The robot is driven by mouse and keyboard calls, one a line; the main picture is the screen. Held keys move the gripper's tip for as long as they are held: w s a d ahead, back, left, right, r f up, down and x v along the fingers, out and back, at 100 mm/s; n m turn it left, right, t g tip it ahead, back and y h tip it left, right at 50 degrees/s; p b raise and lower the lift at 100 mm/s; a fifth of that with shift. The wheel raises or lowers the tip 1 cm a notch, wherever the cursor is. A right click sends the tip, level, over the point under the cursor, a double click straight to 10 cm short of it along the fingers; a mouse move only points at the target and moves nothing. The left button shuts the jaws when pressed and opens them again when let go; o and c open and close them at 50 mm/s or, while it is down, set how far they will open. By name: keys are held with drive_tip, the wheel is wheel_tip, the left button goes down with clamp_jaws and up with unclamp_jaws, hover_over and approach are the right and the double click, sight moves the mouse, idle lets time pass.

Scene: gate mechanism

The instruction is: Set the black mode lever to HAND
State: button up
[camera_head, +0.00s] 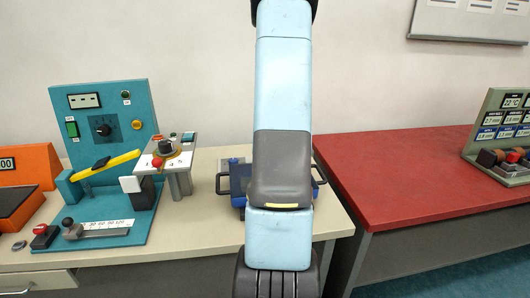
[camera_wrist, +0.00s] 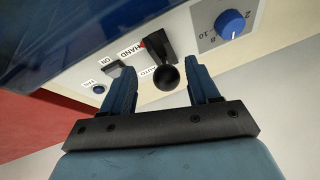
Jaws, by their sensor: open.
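The black mode lever (camera_wrist: 168,77) shows in the wrist view, with a round ball knob on its end and a black block at its base. A HAND label (camera_wrist: 131,50) is to the left of the base; an AUTO label (camera_wrist: 156,71) is partly hidden beside the knob. A small red mark shows by the HAND label. My gripper (camera_wrist: 163,68) is open, with one blue finger on each side of the knob and visible gaps between. Whether the knob is at fingertip depth is hard to tell. In the head view my arm hides the gripper and lever.
A blue dial (camera_wrist: 231,22) is right of the lever; a rocker switch (camera_wrist: 114,69) marked ON and a small blue button (camera_wrist: 98,89) are left. In the head view, a blue-handled unit (camera_head: 239,182) stands behind my arm, a teal panel (camera_head: 110,100) left, a red table (camera_head: 420,180) right.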

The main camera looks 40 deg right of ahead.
drive_tip(key=v, duration=1.2)
drive_tip(key=shift+s, duration=0.15)
drive_tip(key=shift+a+r, duration=0.15)
